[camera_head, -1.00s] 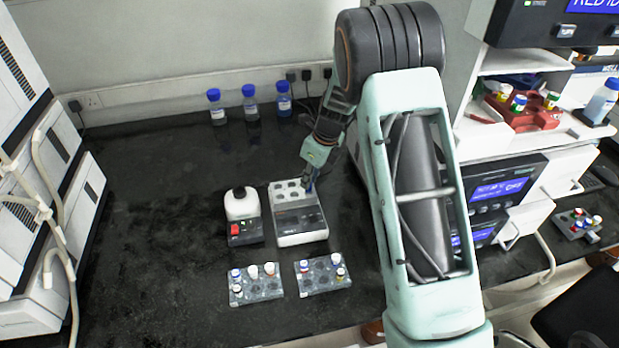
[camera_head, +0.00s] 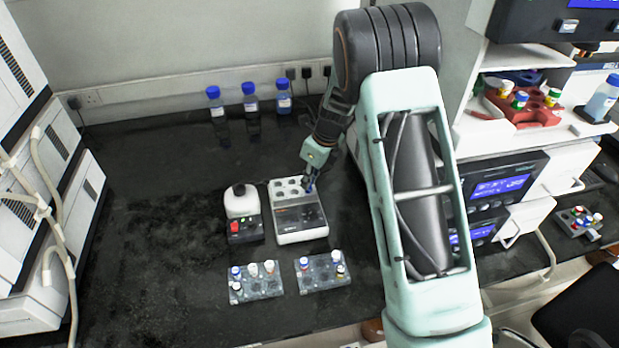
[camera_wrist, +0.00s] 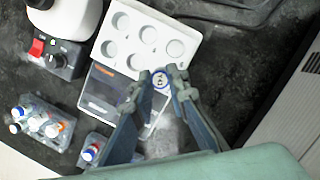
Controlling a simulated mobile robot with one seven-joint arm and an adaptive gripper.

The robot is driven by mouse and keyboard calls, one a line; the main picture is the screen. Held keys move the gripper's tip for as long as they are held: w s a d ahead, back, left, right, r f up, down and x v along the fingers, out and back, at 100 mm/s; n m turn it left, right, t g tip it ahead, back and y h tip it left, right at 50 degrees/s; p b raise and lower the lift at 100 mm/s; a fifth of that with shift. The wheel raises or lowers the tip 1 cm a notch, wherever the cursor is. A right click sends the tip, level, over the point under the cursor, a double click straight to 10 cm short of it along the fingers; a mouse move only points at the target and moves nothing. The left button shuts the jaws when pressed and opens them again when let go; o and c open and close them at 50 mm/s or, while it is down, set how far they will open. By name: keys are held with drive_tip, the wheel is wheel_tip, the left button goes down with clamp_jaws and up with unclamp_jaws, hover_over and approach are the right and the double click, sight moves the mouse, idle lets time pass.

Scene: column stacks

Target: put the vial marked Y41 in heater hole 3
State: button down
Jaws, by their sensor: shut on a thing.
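The heater (camera_head: 300,222) is a white block with a dark front panel, and its top has several round holes; it also shows in the wrist view (camera_wrist: 113,66). My gripper (camera_head: 310,187) is over the right front part of the hole block. In the wrist view my gripper (camera_wrist: 162,77) is shut on a small vial (camera_wrist: 160,80), seen from above with a pale round top. The vial is at the block's front corner hole; I cannot tell whether it is inside the hole or just above it. Its mark and the hole numbers are unreadable.
Two clear racks with capped vials, a left rack (camera_head: 256,291) and a right rack (camera_head: 325,279), stand in front of the heater. A white device with a red switch (camera_head: 243,212) stands close left. Blue-capped bottles (camera_head: 250,101) stand behind. The bench's left side is clear.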

drive_tip(key=shift+f, duration=0.45)
drive_tip(key=c, duration=1.5)
unclamp_jaws()
drive_tip(key=shift+o, duration=0.2)
drive_tip(key=shift+r, duration=0.15)
drive_tip(key=shift+r+p, duration=2.45)
drive_tip(key=shift+r, duration=0.5)
